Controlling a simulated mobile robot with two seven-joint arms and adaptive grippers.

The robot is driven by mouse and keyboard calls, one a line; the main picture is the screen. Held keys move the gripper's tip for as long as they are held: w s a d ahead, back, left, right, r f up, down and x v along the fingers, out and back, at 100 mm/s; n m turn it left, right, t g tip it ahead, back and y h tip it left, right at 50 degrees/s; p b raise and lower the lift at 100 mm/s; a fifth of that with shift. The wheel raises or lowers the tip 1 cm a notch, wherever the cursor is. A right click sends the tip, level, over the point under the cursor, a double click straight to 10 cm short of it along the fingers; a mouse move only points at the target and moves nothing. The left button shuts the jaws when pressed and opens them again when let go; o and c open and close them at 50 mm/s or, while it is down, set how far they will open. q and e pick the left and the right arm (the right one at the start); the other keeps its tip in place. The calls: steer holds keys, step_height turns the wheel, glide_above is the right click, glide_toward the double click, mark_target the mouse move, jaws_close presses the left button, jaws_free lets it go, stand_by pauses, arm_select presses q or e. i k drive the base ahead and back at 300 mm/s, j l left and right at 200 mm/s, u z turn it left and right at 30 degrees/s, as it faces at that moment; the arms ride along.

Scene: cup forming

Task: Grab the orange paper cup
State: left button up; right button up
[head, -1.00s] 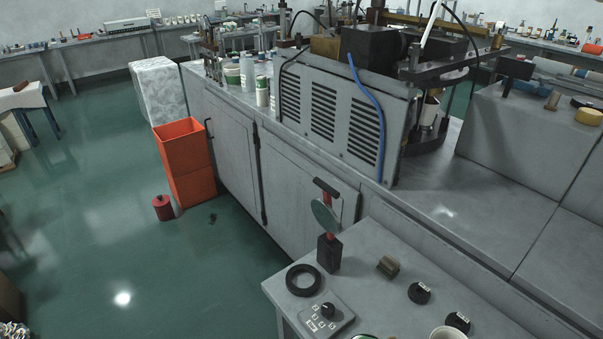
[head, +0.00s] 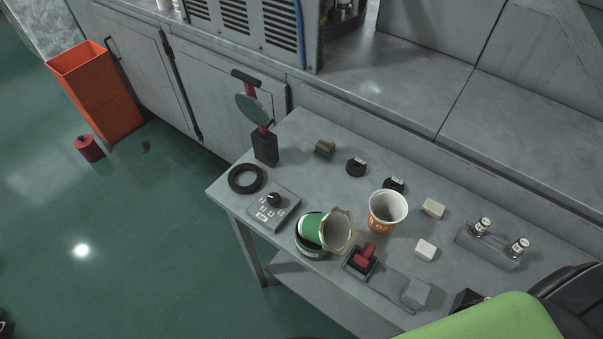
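The orange paper cup (head: 384,219) stands upright on the small grey table (head: 306,140), right of its middle. It has a white rim and inside, and its mouth faces up. A green cup (head: 313,229) lies tilted in a dark round holder to its left, its open mouth toward the orange cup. Neither of my grippers shows in the head view.
A red switch (head: 366,254) sits just in front of the orange cup, and white blocks (head: 426,249) lie to its right. Black knobs (head: 357,167) are behind it.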

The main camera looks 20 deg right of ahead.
mark_target(387, 209)
steer(key=k+j+z, duration=0.1)
steer(key=z, duration=1.15)
